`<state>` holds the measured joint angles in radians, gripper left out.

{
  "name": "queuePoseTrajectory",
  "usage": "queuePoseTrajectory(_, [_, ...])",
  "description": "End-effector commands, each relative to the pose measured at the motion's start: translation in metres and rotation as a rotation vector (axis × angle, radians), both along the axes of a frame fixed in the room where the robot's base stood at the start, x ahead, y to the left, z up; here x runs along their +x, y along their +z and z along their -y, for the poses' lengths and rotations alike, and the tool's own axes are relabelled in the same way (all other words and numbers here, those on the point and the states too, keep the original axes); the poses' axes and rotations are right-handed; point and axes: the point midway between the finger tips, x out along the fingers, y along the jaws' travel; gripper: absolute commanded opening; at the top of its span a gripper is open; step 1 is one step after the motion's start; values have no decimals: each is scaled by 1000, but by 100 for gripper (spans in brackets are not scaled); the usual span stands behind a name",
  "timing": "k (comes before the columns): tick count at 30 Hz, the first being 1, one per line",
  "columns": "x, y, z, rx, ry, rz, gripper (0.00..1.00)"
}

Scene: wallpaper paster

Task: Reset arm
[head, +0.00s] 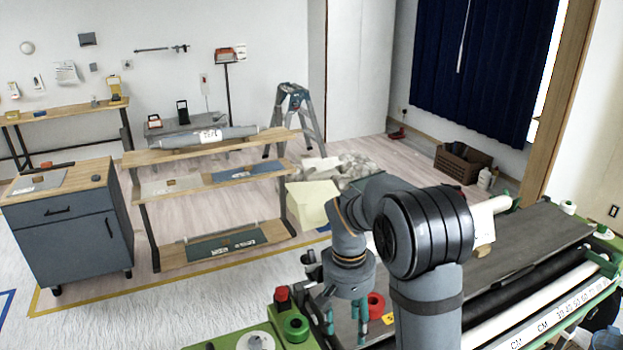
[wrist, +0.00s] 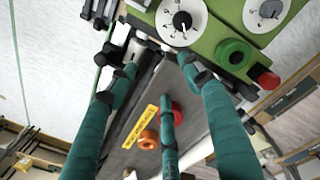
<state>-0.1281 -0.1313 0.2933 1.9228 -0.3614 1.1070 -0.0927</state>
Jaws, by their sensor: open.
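My arm bends down over the green-framed pasting machine (head: 535,240) at the lower right of the head view. My gripper (head: 345,325) hangs fingers-down above the near left end of the machine. Its teal fingers are spread apart and nothing is between them. In the wrist view my gripper (wrist: 160,75) also shows open and empty over the machine's dark grey bed. A red ring-shaped part (wrist: 177,114), an orange ring-shaped part (wrist: 149,140) and a yellow label (wrist: 141,127) show beyond the fingers. My arm hides part of the machine in the head view.
The machine's end has a red button (head: 282,295), a green knob (head: 296,327) and a white dial (wrist: 180,22). A tiered wooden shelf (head: 215,148), a grey cabinet (head: 75,225) and a stepladder (head: 295,115) stand behind. The floor at lower left is clear.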

Motion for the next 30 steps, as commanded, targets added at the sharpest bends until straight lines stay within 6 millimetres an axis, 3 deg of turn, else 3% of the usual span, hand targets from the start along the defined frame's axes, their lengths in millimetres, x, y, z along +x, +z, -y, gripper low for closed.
queuePoseTrajectory(10, [-18,-20,-72,5,151,13,50])
queuePoseTrajectory(21, [-17,-98,-63,3,141,5,50])
queuePoseTrajectory(30, [-16,-132,-62,4,140,8,50])
